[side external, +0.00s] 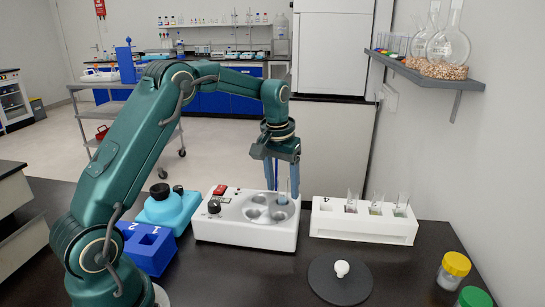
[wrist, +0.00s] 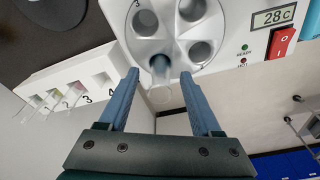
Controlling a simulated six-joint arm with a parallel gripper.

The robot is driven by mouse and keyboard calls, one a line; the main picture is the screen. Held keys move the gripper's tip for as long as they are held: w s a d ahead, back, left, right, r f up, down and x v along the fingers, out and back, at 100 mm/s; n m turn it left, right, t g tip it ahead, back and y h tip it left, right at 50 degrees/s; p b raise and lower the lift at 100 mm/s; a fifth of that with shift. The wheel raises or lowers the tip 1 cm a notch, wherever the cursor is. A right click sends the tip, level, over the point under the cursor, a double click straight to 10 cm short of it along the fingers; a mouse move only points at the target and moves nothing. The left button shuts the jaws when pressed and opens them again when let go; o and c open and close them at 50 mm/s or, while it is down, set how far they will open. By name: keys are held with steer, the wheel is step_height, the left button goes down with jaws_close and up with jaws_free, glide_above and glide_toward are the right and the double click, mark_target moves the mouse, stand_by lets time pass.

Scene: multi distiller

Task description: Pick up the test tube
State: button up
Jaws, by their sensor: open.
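A clear test tube with bluish liquid (side external: 283,197) stands in a well of the white heating device (side external: 235,236). In the wrist view the tube (wrist: 160,68) stands between my two blue fingers. My gripper (side external: 282,172) is open, pointing down over the device, with the fingers apart on either side of the tube. I see no finger clearly touching the glass. The tube's lower end is hidden in the well. The device's other wells look empty.
A white numbered rack (side external: 340,228) to the right holds 3 tubes with coloured contents; its slot 4 is empty. A blue numbered block (side external: 148,262) and a light-blue apparatus (side external: 168,210) stand left. A black round plate (side external: 325,285) lies in front. The display (wrist: 275,17) reads 28C.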

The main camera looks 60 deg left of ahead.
steer(key=shift+w+f, duration=0.1)
steer(key=shift+f, duration=0.5)
steer(key=shift+c, duration=0.3)
jaws_close()
steer(key=shift+r, duration=0.1)
